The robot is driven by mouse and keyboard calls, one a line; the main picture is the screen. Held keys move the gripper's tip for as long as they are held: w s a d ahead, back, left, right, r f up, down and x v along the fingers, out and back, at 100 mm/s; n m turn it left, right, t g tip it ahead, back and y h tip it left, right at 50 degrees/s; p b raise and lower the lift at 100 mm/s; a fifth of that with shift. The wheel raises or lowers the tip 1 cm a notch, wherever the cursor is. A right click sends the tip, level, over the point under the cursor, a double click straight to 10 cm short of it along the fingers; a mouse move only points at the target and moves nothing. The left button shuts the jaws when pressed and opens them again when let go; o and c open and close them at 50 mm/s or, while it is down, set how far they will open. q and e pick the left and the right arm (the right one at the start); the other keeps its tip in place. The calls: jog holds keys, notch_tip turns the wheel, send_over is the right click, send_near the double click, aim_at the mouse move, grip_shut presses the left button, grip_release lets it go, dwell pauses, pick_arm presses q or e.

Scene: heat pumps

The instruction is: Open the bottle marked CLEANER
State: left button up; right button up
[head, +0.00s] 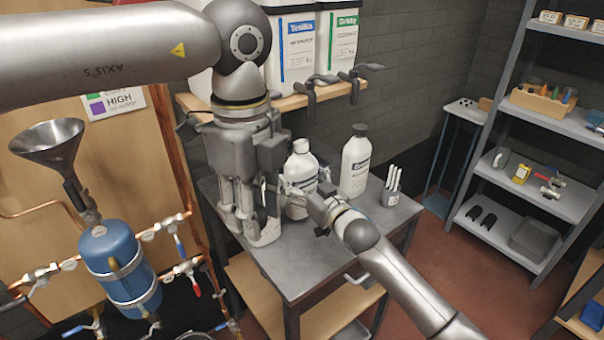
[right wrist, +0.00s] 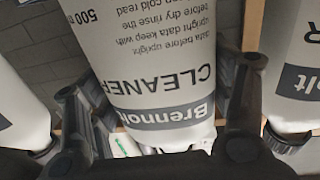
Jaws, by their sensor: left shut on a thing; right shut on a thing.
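The bottle marked CLEANER (right wrist: 155,60) is white with a dark band. In the right wrist view its label is upside down and it sits between the two fingers of my right gripper (right wrist: 165,115). In the head view a white bottle with a pale cap (head: 300,172) stands upright on the table, with my right gripper (head: 312,197) shut on it from the front right. My left gripper (head: 252,228) points down at the table's left side, shut around a white object (head: 266,236), mostly hidden by its fingers. I cannot tell what that object is.
A dark-capped white bottle (head: 356,165) and a cup of pens (head: 391,192) stand to the right on the grey table (head: 325,255). Dark-capped bottles flank CLEANER in the right wrist view. A shelf unit (head: 535,120) is at right; a blue tank (head: 120,262) and pipes are at left.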

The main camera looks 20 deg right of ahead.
jog(key=shift+f, duration=0.6)
jog(key=shift+f, duration=0.1)
jog(key=o, duration=1.5)
jog(key=shift+f, duration=0.25)
jog(key=o, duration=0.5)
jog(key=shift+r, duration=0.1)
